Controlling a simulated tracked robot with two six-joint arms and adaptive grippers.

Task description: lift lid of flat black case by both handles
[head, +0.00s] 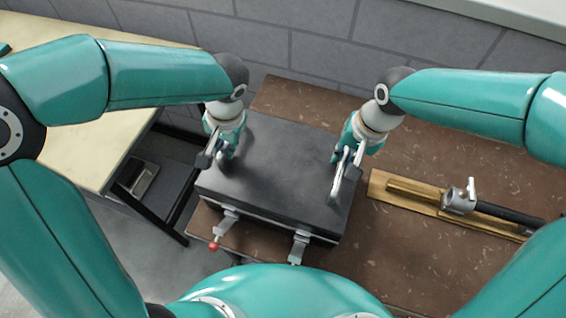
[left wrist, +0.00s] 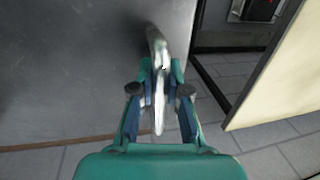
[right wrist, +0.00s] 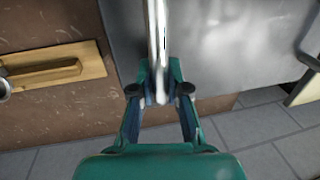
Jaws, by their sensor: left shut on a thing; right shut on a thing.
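The flat black case (head: 270,180) lies on the brown table, its lid down as far as I can tell. Two metal latches (head: 228,220) (head: 299,246) show on its near side. My left gripper (head: 216,158) is shut on the left handle (head: 206,152) at the lid's left edge; the metal handle (left wrist: 159,90) stands between the fingers in the left wrist view. My right gripper (head: 345,160) is shut on the right handle (head: 342,180) at the right edge; its bar (right wrist: 156,45) runs between the fingers in the right wrist view.
A wooden board with a metal clamp-like tool (head: 459,199) lies on the brown table (head: 400,255) right of the case. A pale yellow table (head: 100,150) stands at the left, with a gap between. A grey block wall (head: 270,48) is behind.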

